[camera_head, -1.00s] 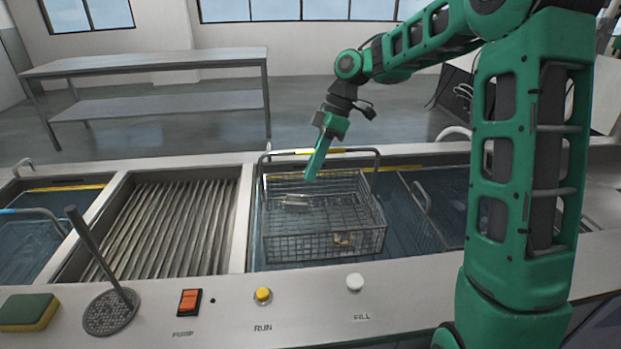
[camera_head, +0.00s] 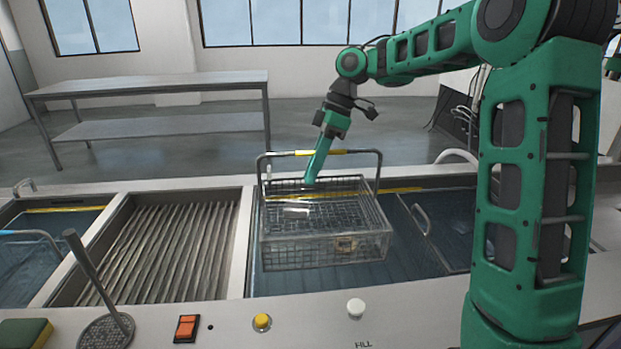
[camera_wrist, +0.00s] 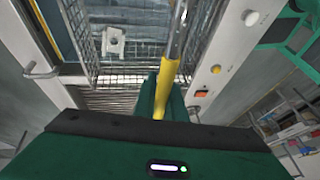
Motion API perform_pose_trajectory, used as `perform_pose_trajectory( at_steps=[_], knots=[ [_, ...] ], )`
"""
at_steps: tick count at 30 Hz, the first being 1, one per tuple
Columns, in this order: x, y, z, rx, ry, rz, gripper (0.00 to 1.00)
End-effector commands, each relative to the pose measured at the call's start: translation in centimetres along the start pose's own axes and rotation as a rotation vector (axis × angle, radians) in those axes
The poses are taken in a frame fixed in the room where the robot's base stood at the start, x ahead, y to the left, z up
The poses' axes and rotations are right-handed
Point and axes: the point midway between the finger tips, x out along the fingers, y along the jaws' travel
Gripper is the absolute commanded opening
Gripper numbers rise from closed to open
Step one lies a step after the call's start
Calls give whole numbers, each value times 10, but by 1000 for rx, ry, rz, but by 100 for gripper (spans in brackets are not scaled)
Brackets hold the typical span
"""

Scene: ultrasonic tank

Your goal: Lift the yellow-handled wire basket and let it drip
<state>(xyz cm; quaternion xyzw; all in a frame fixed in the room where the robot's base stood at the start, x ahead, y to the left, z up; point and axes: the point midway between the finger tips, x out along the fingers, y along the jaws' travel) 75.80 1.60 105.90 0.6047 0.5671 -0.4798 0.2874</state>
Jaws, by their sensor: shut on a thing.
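The wire basket (camera_head: 325,251) hangs over the right tank, its mesh body raised above most of the water; whether its underside touches the water is hard to tell. Its grey bail handle with a yellow grip (camera_head: 305,153) stands upright. My gripper (camera_head: 312,180) is shut on the yellow grip, which shows between the green fingers in the wrist view (camera_wrist: 169,72). A pale metal part (camera_head: 296,212) and a small brass-coloured part (camera_head: 345,244) lie inside the basket. The wrist view also shows a bracket-like metal part (camera_wrist: 115,42) in it.
The ribbed drain bay (camera_head: 160,250) lies left of the tank (camera_head: 320,280). A second wire handle (camera_head: 420,215) stands close on the right. Buttons (camera_head: 262,322) line the front ledge.

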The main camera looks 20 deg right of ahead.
Motion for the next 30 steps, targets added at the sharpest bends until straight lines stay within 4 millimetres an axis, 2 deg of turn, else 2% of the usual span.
perform_pose_trajectory(
  at_steps=[21,30],
  knots=[
    [-38,-8,-16,-2,2,2,0],
    [-42,-9,-18,-1,1,2,0]
  ],
)
